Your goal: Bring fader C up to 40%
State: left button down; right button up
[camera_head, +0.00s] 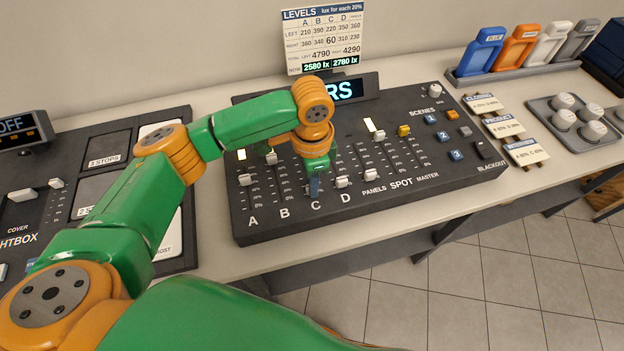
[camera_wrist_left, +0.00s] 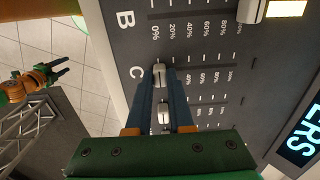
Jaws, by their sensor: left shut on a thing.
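The fader board (camera_head: 400,207) has labelled sliders. My left gripper (camera_head: 314,188) reaches down at column C in the head view and hides that fader's cap. In the left wrist view its dark fingers (camera_wrist_left: 163,80) are shut on the white cap of fader C (camera_wrist_left: 159,75). The cap is at the low end of its track, close to the 0% mark. My right gripper (camera_wrist_left: 60,72) shows at the far left of the left wrist view, away from the board, with its fingers apart and nothing between them.
Fader D's cap (camera_head: 342,182) sits low, close beside my left gripper. Fader B's cap (camera_head: 271,158) is near the top of its track. Panels (camera_head: 379,135) and yellow master (camera_head: 404,130) caps stand to the right. A levels sign (camera_head: 323,37) stands behind the board.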

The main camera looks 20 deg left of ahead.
dwell(0.8)
pick_arm(q)
jog(key=shift+w+a+r+p, duration=0.15)
jog(key=shift+w+a+p, duration=0.45)
jog(key=shift+w, duration=0.5)
jog(key=shift+w+a, duration=0.3)
jog(key=shift+w, duration=0.05)
jog(key=c, duration=0.8)
grip_release()
jog(key=shift+s, duration=0.15)
